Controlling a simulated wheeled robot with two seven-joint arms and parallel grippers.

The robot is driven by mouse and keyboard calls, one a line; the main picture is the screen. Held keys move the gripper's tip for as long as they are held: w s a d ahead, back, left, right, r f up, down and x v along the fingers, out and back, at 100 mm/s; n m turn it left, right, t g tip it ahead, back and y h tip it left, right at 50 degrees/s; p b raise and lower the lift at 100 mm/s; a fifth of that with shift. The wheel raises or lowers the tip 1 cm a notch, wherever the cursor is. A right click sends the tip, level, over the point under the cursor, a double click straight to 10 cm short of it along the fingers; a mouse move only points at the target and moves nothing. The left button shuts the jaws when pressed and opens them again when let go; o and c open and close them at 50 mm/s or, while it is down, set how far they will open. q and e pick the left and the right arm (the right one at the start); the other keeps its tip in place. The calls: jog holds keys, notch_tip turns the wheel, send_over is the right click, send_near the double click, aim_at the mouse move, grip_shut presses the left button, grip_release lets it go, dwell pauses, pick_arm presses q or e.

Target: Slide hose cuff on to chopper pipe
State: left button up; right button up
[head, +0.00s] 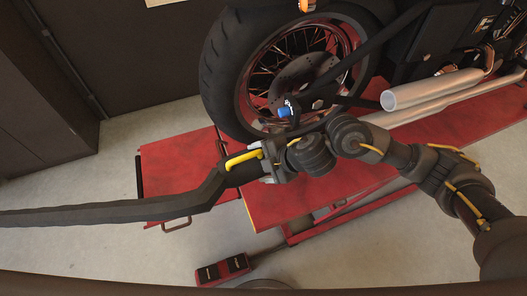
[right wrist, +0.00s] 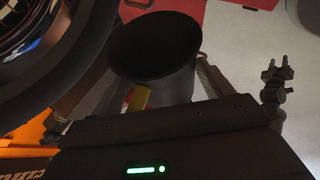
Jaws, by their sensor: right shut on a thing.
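The hose cuff (head: 241,173) is a dark cylinder with a yellow handle (head: 243,158), at the end of a black hose (head: 110,212) coming from the left. My right gripper (head: 268,164) is shut on the cuff and holds it above the red lift. In the right wrist view the cuff's round dark mouth (right wrist: 155,45) shows between the jaws, with a bit of yellow beside it. The chopper pipe (head: 430,90) is silver, with its open end toward the left. It is well to the right of the cuff, apart from it. My left gripper is out of view.
The motorcycle's rear wheel (head: 212,78) stands behind my right gripper. A second silver pipe (head: 455,98) runs just below the first. The red lift (head: 430,140) lies under the motorcycle. A red pedal unit (head: 223,269) sits on the pale floor (head: 110,250).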

jog(key=shift+w+d+m+t, duration=0.35)
jog(key=shift+d+m+t, duration=0.05)
jog(key=shift+w+d+f+b, duration=0.1)
jog(key=shift+w+d+b, duration=0.95)
jog(key=shift+d, duration=1.4)
jog(key=shift+w+d+r+b, duration=0.1)
jog(key=shift+w+d+b, duration=0.95)
jog(key=shift+d, duration=1.45)
jog(key=shift+w+d+f+b, duration=0.1)
jog(key=shift+w+d+b, duration=0.95)
jog(key=shift+d, duration=1.4)
jog(key=shift+w+d, duration=0.2)
jog(key=shift+d, duration=0.6)
jog(key=shift+w+d, duration=0.2)
jog(key=shift+d, duration=0.55)
jog(key=o, duration=1.4)
jog(key=shift+b, duration=0.3)
